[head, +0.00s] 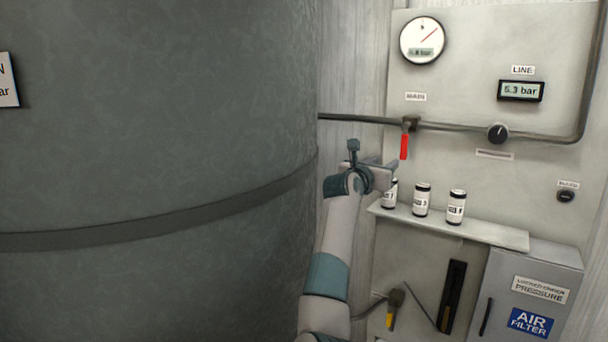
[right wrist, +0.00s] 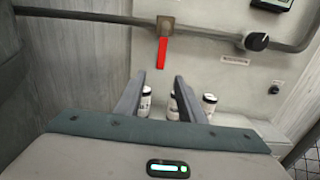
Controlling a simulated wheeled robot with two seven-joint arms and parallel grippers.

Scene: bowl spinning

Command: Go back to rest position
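My right gripper (head: 391,166) is raised in front of the panel, just below the red valve handle (head: 404,146) and left of the canisters. In the right wrist view its two fingers (right wrist: 160,97) stand apart with nothing between them that they grip. The red handle hangs straight down from the dark pipe and also shows in the right wrist view (right wrist: 162,53), beyond the fingertips and apart from them. My left gripper is in neither view.
Three white-labelled canisters (head: 422,200) stand on a shelf (head: 480,229), one partly hidden by my gripper. A large grey-green tank (head: 170,130) fills the left. A gauge (head: 422,41), a 5.3 bar display (head: 520,91), a black knob (head: 498,134) and an air filter box (head: 530,290) are on the right.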

